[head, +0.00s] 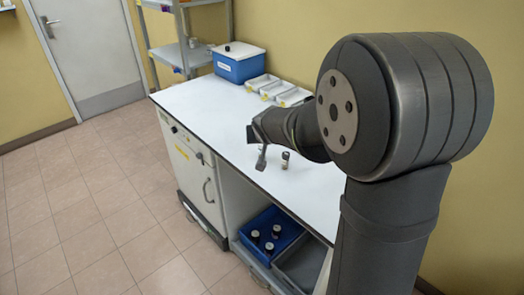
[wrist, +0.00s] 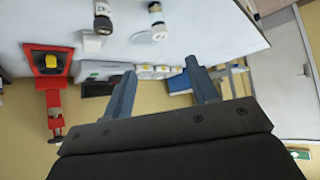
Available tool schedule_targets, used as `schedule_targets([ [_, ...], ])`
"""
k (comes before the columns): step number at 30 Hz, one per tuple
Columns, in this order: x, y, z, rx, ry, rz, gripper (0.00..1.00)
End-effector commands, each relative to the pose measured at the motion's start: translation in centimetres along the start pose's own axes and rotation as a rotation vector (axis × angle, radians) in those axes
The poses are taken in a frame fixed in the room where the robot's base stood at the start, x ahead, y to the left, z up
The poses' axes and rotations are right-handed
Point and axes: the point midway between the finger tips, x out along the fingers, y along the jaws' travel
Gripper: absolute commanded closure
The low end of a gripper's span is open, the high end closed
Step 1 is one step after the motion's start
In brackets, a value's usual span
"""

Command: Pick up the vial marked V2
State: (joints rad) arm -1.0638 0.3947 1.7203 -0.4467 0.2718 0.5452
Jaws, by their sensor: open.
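A small vial (head: 285,160) with a dark cap and pale label stands upright on the white worktop, just right of my gripper (head: 262,158) in the head view. The wrist view shows two vials, one at upper left (wrist: 102,22) with a partly visible label and one at upper centre (wrist: 157,22) with a pale label. I cannot read V2 on either one. In the wrist view my gripper (wrist: 160,66) has its two fingers wide apart with nothing between them. Both vials are beyond the fingertips and apart from them.
The white worktop (head: 205,108) is mostly clear. A blue box (head: 240,65) and several white trays (head: 272,89) stand at its back. A blue bin (head: 262,222) below holds dark-capped vials. A red stand (wrist: 52,65) with a yellow part shows in the wrist view.

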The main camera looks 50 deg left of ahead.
Motion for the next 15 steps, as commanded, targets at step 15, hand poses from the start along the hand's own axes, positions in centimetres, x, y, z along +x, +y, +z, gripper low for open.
schedule_targets([
  [15, 8.2, 0.0, 0.1, 0.004, -0.004, 0.001, 0.46],
])
